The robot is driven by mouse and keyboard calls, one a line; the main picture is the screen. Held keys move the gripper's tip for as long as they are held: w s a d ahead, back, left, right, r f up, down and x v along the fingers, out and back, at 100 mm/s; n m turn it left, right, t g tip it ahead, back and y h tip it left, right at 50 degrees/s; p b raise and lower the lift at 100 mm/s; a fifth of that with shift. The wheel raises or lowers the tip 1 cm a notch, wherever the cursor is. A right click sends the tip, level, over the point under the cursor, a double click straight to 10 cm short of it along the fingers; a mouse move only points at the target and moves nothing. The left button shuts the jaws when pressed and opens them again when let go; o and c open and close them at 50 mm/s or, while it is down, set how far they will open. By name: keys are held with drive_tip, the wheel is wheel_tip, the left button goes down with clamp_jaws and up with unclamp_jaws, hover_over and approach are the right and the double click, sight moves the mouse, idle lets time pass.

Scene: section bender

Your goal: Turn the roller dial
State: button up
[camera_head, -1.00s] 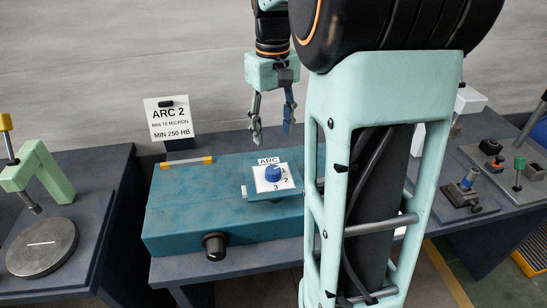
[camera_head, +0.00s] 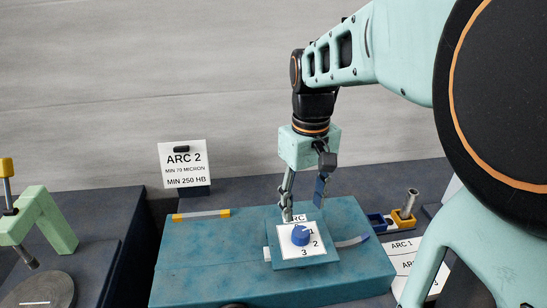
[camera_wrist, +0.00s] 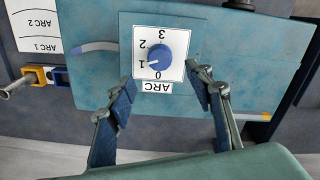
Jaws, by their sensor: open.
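The blue dial (camera_head: 301,235) sits on a white plate marked ARC with numbers, on the teal bender body (camera_head: 200,265). In the wrist view the dial (camera_wrist: 156,57) stands between and just beyond my fingertips. Its pale pointer mark appears to face the 1. My gripper (camera_head: 303,207) is open and empty, pointing down just behind the dial in the head view. In the wrist view my gripper (camera_wrist: 162,84) has its two blue-padded fingers spread on either side of the ARC label, apart from the dial.
A sign reading ARC 2, MIN 70 MICRON, MIN 250 HB (camera_head: 184,165) stands at the back. A yellow-ended bar (camera_head: 201,215) lies on the body. Yellow and blue holders (camera_head: 403,219) and ARC cards (camera_head: 402,262) are at the right. A green press (camera_head: 42,225) is left.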

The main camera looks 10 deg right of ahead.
sight(301, 231)
wheel_tip(301, 231, down, 8)
drive_tip(key=shift+f, duration=0.2)
drive_tip(key=c, duration=1.2)
drive_tip(key=shift+o, duration=0.2)
drive_tip(key=shift+n, duration=0.3)
drive_tip(key=n, duration=0.6)
drive_tip(key=shift+n, duration=0.3)
drive_tip(key=n, duration=0.6)
drive_tip(key=shift+n+p, duration=0.4)
